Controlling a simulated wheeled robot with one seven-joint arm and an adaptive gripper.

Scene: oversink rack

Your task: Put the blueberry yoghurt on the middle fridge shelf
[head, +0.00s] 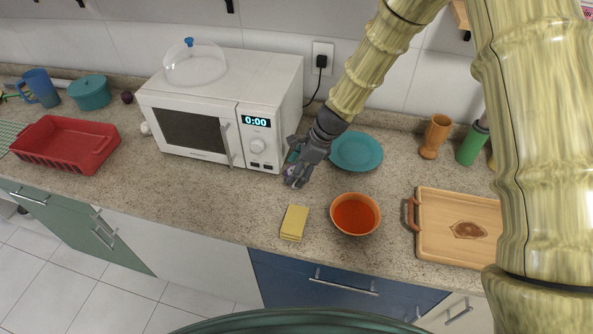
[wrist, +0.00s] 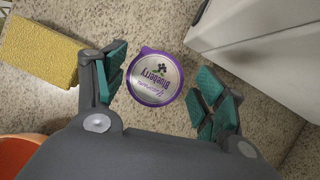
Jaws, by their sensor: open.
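The gripper is open, with a gap on both sides of the cup, wider on the right. In the head view my gripper (head: 297,172) is low over the counter, just right of the microwave, and hides most of the yoghurt. No fridge or fridge shelf is in view.
A white microwave (head: 185,92) stands close beside the gripper. A wooden tray (head: 440,245) lies to the right, a red basket (head: 70,148) far left.

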